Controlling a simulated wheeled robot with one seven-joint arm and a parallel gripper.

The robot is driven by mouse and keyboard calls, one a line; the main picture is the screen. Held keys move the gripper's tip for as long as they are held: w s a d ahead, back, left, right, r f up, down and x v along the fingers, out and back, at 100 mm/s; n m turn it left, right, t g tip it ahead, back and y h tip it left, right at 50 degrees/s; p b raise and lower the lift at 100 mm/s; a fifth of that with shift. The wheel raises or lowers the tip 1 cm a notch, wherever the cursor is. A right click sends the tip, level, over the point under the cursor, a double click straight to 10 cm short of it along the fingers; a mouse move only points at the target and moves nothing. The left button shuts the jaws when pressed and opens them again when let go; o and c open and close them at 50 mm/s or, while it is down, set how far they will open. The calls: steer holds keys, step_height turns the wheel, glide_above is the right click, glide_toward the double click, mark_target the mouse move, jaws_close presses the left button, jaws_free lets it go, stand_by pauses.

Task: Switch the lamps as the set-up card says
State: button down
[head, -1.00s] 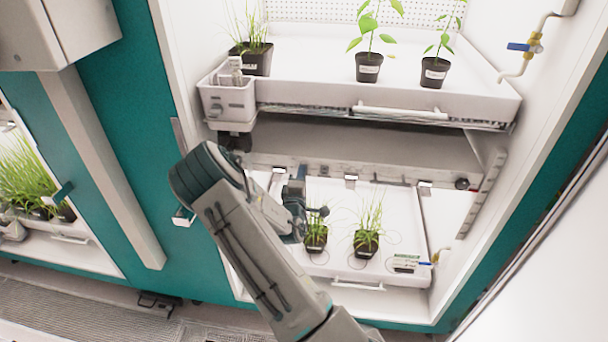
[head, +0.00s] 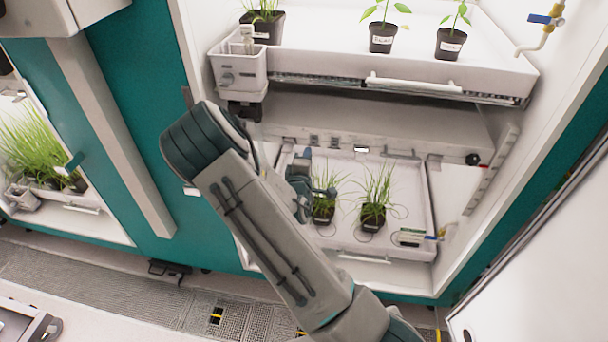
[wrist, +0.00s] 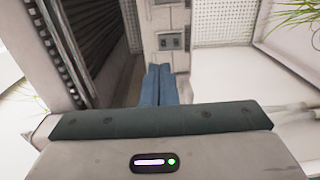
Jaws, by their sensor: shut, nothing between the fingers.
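A pale lamp panel (head: 440,150) hangs under the upper shelf of the open chamber, with small switches (head: 324,142) along its front edge and a dark knob (head: 473,158) at its right end. My gripper (head: 325,190) is partly hidden by my arm, in front of the lower tray. In the wrist view my gripper (wrist: 158,72) has its blue fingers together and empty, pointing towards a plate of grey switches (wrist: 171,40). Contact cannot be told.
The lower tray (head: 365,255) holds two grassy pots (head: 374,215). The upper tray (head: 480,75) holds several potted plants, with a white caddy (head: 238,78) at its left. A blue-handled valve (head: 540,19) is on the right wall. Another chamber with grass stands left.

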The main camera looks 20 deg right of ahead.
steer(key=b+v, duration=0.1)
steer(key=v, duration=0.6)
steer(key=shift+s, duration=0.2)
steer(key=s+a+r+m+g+y, duration=0.6)
steer(key=s+m+g+y, duration=0.3)
steer(key=m, duration=0.1)
steer(key=s+d+r+m+g, duration=0.1)
steer(key=s+r, duration=0.2)
steer(key=s, duration=0.5)
steer(key=s+d+r+m+g+h, duration=0.1)
steer(key=s+r, duration=0.3)
steer(key=s, duration=0.4)
steer(key=shift+s+r+g, duration=0.2)
steer(key=shift+r+g, duration=0.1)
steer(key=shift+g, duration=0.5)
